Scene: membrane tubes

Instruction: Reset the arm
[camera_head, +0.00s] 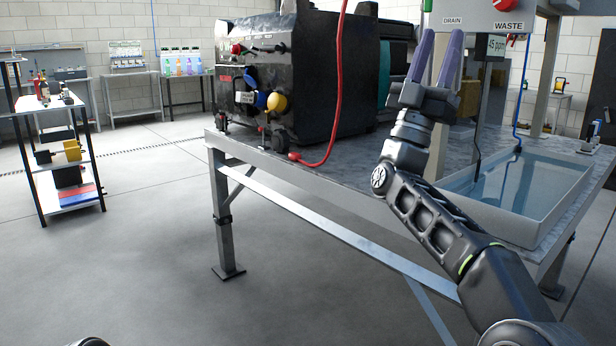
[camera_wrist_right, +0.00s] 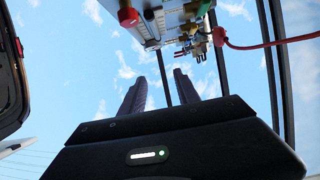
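My right arm rises from the lower right in the head view. My right gripper (camera_head: 442,34) points upward, its two purple fingers apart with nothing between them. My left gripper is out of view.
A metal bench (camera_head: 340,178) carries a black machine (camera_head: 335,85) with a red hose (camera_head: 338,90). A water-filled basin (camera_head: 560,200) is at the right, near my forearm. A shelf rack (camera_head: 65,135) stands at the left. The floor at front left is clear.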

